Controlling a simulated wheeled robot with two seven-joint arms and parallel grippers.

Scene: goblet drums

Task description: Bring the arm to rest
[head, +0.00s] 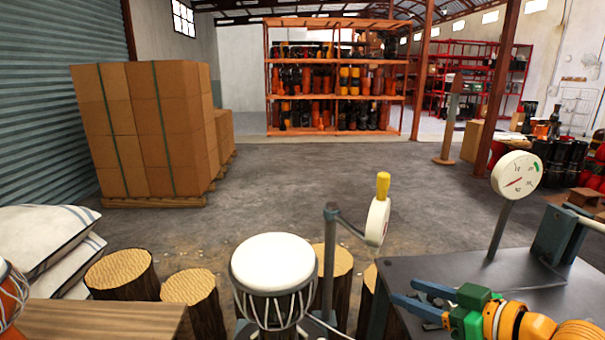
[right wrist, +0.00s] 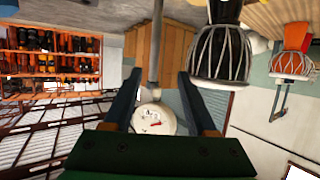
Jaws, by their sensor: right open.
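My right gripper (head: 402,291) reaches in from the lower right in the head view, over the dark bench top. Its two blue fingers are spread and empty, pointing left. In the right wrist view the fingers (right wrist: 160,73) stand apart. A round dial and its stem show between them in the picture, with no contact visible. A goblet drum (head: 274,265) with a white head and rope lacing stands left of the gripper, apart from it. A laced drum (right wrist: 221,55) also shows in the right wrist view. My left gripper is not in view.
The dark bench (head: 455,268) carries a dial gauge (head: 516,175). Another dial (head: 377,220) with a yellow handle stands left of the gripper. Log stumps (head: 122,272), white sacks (head: 45,238) and a wooden board (head: 95,320) are at left. Open floor lies beyond, before stacked cartons (head: 145,125).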

